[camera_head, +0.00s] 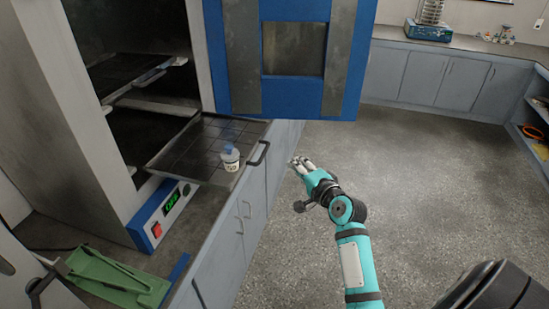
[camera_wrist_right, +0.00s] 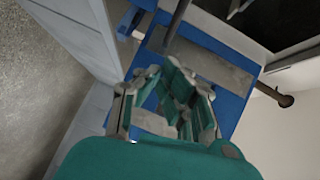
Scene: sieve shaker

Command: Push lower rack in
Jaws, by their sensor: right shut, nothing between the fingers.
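The lower rack (camera_head: 185,158) is a dark wire tray pulled far out of the open oven (camera_head: 95,150). Its front handle (camera_head: 260,154) juts out past the counter edge. A small bottle (camera_head: 229,158) with a blue cap stands upright on the rack near the handle. My right gripper (camera_head: 300,163) is to the right of the handle, apart from it, over the floor. In the right wrist view its fingers (camera_wrist_right: 172,80) are shut with nothing between them, with blue door panelling behind. My left gripper is not in view.
An upper rack (camera_head: 122,76) sits inside the oven. The blue oven door (camera_head: 232,65) hangs open at the top centre. Cabinets (camera_head: 435,80) line the back. The grey floor (camera_head: 420,160) is clear.

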